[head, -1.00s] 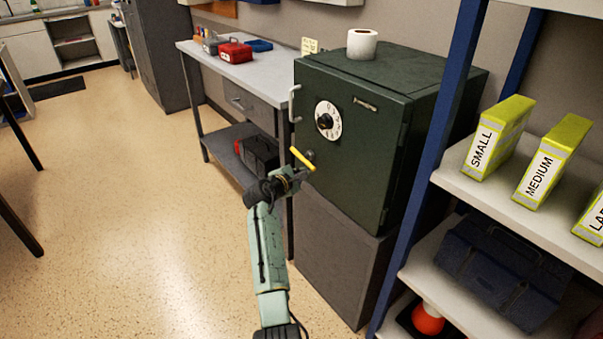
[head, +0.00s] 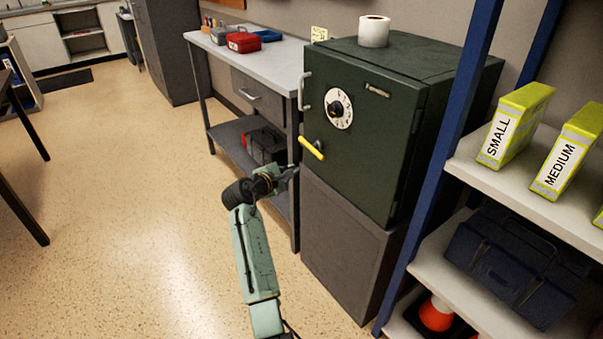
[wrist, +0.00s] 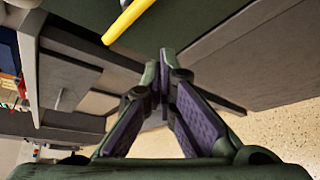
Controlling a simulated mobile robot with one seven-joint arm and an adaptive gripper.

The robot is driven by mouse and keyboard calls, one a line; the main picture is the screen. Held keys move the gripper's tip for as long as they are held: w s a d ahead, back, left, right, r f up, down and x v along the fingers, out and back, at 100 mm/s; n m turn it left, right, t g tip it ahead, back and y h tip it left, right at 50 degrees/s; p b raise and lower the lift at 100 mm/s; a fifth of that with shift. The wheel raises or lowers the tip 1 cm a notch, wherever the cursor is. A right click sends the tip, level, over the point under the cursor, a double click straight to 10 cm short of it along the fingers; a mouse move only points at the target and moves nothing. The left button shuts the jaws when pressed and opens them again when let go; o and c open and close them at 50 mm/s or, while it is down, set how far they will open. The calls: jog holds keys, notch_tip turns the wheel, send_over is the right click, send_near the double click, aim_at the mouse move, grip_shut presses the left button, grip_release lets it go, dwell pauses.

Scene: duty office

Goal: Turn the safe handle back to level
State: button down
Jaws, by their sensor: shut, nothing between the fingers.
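The safe (head: 358,170) is dark green, with its door closed. Its yellow handle (head: 312,149) is a short bar on the door below the white dial (head: 338,108). In the head view the bar slopes down to the right. My gripper (head: 294,171) is below and a little left of the handle, in front of the safe's lower edge. In the wrist view the fingers (wrist: 162,62) are shut with nothing between them. The yellow handle (wrist: 128,20) shows there above and left of the fingertips, apart from them.
A grey bench (head: 275,60) with red and blue boxes stands left of the safe. A blue-framed shelf (head: 462,150) with yellow labelled boxes is close on the right. A paper roll (head: 374,32) stands on the safe.

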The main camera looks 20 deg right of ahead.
jog(key=shift+s+a+r, duration=0.4)
jog(key=shift+a+r, duration=0.2)
jog(key=shift+a, duration=0.25)
jog(key=shift+a, duration=0.1)
